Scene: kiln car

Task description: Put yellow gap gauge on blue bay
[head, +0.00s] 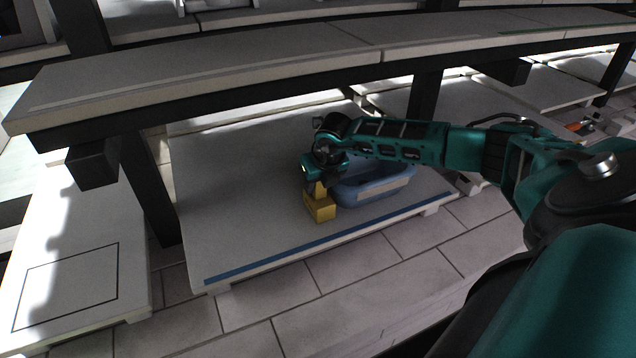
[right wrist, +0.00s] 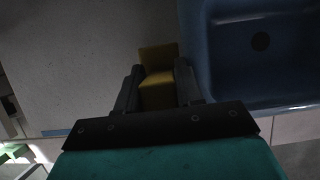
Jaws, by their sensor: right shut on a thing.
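The yellow gap gauge (head: 319,208) is a stepped yellow block at the front part of a low pale slab (head: 240,225) that has a blue stripe (head: 265,260) along its front edge. My right gripper (head: 316,184) is shut on the gauge's upper part from above. In the right wrist view the gauge (right wrist: 157,78) sits between the two dark fingers (right wrist: 158,90). The gauge's base is at or just above the slab; I cannot tell whether it touches. My left gripper is not in view.
A blue tub (head: 375,188) with a pale label stands on the slab just right of the gauge; its wall is close to my right fingers in the right wrist view (right wrist: 203,60). A shelf (head: 250,75) on dark posts overhangs behind. A black outlined square (head: 68,285) marks the left slab.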

